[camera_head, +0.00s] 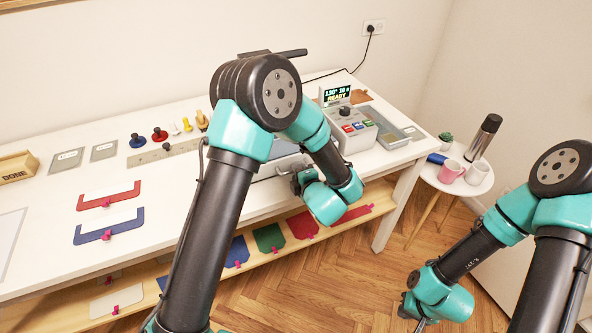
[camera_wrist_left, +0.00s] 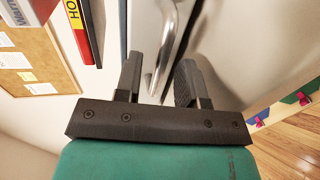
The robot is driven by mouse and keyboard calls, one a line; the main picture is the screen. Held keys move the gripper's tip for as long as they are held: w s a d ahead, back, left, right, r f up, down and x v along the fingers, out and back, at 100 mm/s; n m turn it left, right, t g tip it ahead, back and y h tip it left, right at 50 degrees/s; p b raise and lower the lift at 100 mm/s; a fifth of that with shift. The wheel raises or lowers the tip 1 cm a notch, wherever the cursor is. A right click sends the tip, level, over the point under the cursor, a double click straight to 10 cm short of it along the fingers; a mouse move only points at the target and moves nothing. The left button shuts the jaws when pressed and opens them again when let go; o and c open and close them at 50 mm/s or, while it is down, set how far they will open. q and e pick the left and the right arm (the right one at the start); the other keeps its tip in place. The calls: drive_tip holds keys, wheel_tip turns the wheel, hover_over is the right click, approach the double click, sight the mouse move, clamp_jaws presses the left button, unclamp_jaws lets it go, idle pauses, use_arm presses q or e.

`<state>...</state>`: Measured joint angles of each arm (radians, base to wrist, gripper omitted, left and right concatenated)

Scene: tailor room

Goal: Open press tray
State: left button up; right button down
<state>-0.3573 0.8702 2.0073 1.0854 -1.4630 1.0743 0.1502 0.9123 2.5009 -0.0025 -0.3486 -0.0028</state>
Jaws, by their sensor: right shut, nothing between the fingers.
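The press (camera_head: 287,147) stands on the white table, mostly hidden behind my left arm; a grey part of its front shows. My left gripper (camera_head: 300,181) is low at the press front, its fingers partly hidden in the head view. In the left wrist view, a shiny metal handle (camera_wrist_left: 168,45) on a smooth grey front runs between the two black fingers of the left gripper (camera_wrist_left: 160,80). The fingers are apart, one on each side of the handle, with gaps visible. My right gripper (camera_head: 420,323) is shut and empty above the floor at the bottom edge.
A round side table (camera_head: 455,186) holds mugs and a flask. Red (camera_head: 108,195) and blue (camera_head: 108,227) frames lie on the table's left. A shelf with coloured pieces runs below.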

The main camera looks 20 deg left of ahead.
use_arm(q)
drive_tip(key=shift+x, duration=0.95)
clamp_jaws()
